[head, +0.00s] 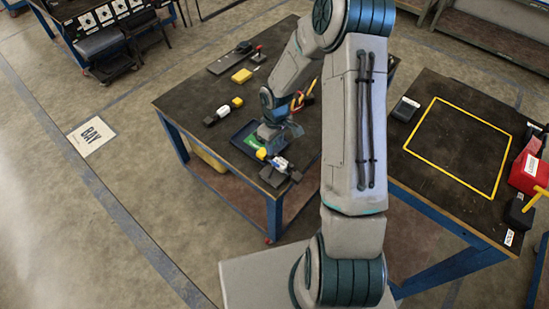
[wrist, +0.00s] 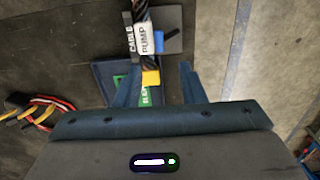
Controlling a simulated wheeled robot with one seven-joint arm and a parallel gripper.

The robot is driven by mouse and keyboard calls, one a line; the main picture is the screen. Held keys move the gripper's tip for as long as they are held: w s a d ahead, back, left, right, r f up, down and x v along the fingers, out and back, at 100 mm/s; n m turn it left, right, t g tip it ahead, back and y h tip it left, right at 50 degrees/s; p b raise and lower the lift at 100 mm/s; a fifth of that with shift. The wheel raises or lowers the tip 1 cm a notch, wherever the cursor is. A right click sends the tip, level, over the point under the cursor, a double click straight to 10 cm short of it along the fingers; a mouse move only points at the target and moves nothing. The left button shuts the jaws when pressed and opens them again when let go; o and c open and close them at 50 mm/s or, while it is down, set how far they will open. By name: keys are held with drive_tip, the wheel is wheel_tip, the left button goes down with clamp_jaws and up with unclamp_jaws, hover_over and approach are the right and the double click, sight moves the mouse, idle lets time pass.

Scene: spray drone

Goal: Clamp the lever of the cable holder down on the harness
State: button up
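The cable holder (wrist: 172,18) is a dark plate near the top of the wrist view. A short lever (wrist: 168,36) with blue on it lies beside the harness; I cannot tell whether it is up or down. The harness (wrist: 144,40) is a dark cable with white tags reading CABLE and PUMP and a yellow end (wrist: 151,77). In the head view the yellow end (head: 261,153) is beside the holder (head: 271,177). My gripper (wrist: 157,88) is open, its fingers on either side of the yellow end with visible gaps. In the head view my gripper (head: 272,137) is largely hidden.
A dark blue tray (wrist: 102,72) with a green item lies below the gripper. Red and yellow wires (wrist: 38,112) are to the left. Yellow blocks (head: 242,76) and tools lie farther back on the bench. A second bench (head: 455,145) stands to the right.

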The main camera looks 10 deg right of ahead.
sight(274, 162)
wheel_tip(274, 162, down, 9)
drive_tip(key=shift+a+r+p, duration=0.1)
drive_tip(key=shift+r+p, duration=0.1)
drive_tip(key=shift+p, duration=0.2)
drive_tip(key=shift+s, duration=0.1)
